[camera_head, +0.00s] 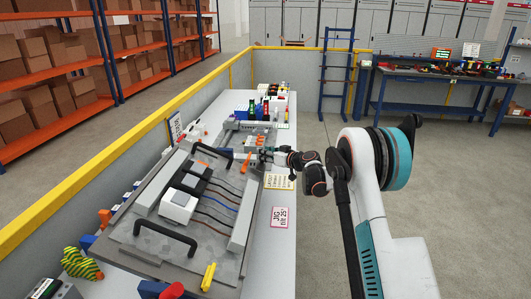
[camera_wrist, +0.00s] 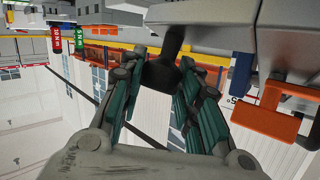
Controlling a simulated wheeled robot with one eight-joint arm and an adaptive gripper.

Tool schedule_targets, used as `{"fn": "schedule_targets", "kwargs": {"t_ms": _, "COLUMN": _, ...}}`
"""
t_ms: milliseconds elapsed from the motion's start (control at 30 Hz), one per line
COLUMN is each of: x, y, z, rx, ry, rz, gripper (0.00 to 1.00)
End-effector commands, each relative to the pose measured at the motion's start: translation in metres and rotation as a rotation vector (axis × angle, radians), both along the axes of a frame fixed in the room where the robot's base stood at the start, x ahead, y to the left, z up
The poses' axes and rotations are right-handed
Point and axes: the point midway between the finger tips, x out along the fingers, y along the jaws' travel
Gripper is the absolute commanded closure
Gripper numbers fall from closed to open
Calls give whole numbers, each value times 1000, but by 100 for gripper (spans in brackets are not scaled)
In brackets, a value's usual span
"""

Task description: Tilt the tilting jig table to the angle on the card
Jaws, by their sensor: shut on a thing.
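The tilting jig table (camera_head: 128,232) is a grey plate on the bench. It carries a white box, dark blocks, cables and black bar handles (camera_head: 165,236). Its exact angle cannot be read. A pink-edged card (camera_head: 283,217) on the bench front reads "JIG tilt 25°". My gripper (camera_head: 267,154) is at the table's far right end, beside small orange parts. In the wrist view my gripper (camera_wrist: 160,82) is shut on a black handle (camera_wrist: 172,45), which sits between the teal-sided fingers.
Bottles and small items (camera_head: 262,105) stand farther along the bench. A yellow-railed partition (camera_head: 130,140) runs behind it.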

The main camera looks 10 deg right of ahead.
Motion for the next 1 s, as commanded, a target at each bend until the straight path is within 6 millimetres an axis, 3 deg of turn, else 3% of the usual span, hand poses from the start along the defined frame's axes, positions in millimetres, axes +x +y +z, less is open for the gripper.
{"fn": "schedule_targets", "kwargs": {"t_ms": 333, "x": 0, "y": -3, "z": -3, "rx": -5, "ry": 0, "rz": -3, "gripper": 100}}
{"fn": "schedule_targets", "kwargs": {"t_ms": 367, "x": 0, "y": -3, "z": -3, "rx": -5, "ry": 0, "rz": -3, "gripper": 65}}
{"fn": "schedule_targets", "kwargs": {"t_ms": 433, "x": 0, "y": -3, "z": -3, "rx": -5, "ry": 0, "rz": -3, "gripper": 50}}
{"fn": "schedule_targets", "kwargs": {"t_ms": 800, "x": -2, "y": -3, "z": -2, "rx": -3, "ry": 0, "rz": -2, "gripper": 50}}
{"fn": "schedule_targets", "kwargs": {"t_ms": 1000, "x": -22, "y": -15, "z": 4, "rx": -3, "ry": 1, "rz": -5, "gripper": 50}}
